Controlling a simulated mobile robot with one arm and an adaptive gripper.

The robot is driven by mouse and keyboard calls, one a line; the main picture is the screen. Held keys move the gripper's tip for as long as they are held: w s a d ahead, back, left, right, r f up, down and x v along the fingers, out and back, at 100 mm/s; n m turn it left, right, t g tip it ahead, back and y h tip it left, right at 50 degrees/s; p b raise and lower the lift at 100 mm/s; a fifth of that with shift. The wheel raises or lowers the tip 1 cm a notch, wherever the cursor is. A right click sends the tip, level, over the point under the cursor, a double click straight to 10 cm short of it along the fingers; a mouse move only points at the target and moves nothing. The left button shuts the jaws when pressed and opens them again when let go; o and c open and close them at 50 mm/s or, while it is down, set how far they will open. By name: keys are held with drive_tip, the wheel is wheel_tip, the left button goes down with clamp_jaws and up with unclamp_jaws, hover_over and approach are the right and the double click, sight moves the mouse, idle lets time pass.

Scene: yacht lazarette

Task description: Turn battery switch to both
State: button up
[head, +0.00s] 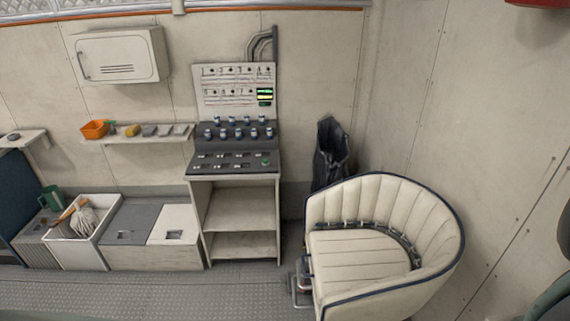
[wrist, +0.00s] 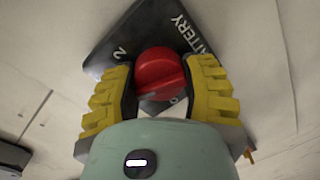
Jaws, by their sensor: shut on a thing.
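The battery switch shows in the wrist view as a red round knob (wrist: 160,70) on a black plate (wrist: 128,38) fixed to a pale panel. White lettering on the plate reads "BATTERY" in part, with a "2" at its left; the other marks are hidden or cut off. My gripper (wrist: 161,78) has its yellow-padded fingers on both sides of the knob and is shut on it. The knob's pointer direction is hard to make out. Neither the switch nor my gripper can be made out in the head view.
A cream tub seat (head: 385,243) stands at the right, by a dark bag (head: 330,155). A switch console (head: 235,165) over open shelves, a wall shelf (head: 140,135), a white cabinet (head: 115,55) and floor bins (head: 95,240) line the wall. Grey floor (head: 150,290) in front looks clear.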

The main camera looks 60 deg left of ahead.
idle(0.6)
drive_tip(key=o, duration=1.2)
drive_tip(key=shift+v, duration=6)
